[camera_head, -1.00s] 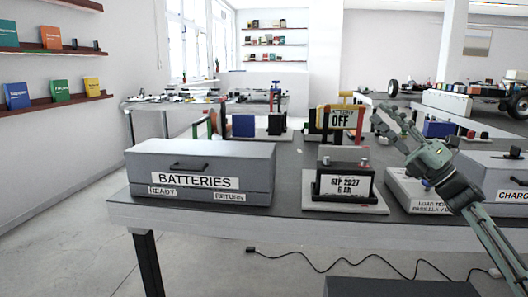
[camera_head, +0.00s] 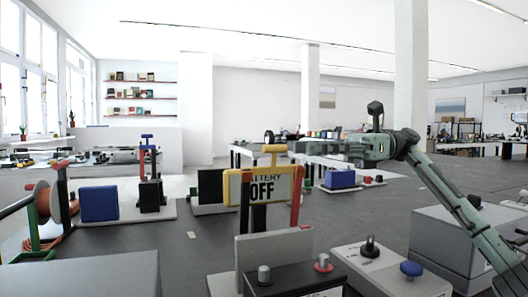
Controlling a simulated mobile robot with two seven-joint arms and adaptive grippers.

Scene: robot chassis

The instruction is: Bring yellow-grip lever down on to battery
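The yellow grip (camera_head: 275,149) tops a raised lever with red side arms (camera_head: 296,197). A yellow-framed sign (camera_head: 262,187) reading "BATTERY OFF" shows just below the grip. The battery (camera_head: 292,281) is a dark block with a grey terminal and a red terminal on top, low in the picture in front of the lever; its lower part is cut off by the frame edge. My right gripper (camera_head: 302,147) reaches in from the right, level with the grip and close to its right end. Contact and finger opening cannot be made out. My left gripper is not in view.
A light grey panel with a black knob (camera_head: 370,248) and a blue knob (camera_head: 411,269) stands right of the battery. A grey box (camera_head: 450,235) is farther right. A red reel (camera_head: 42,205) and a blue block (camera_head: 98,204) stand left.

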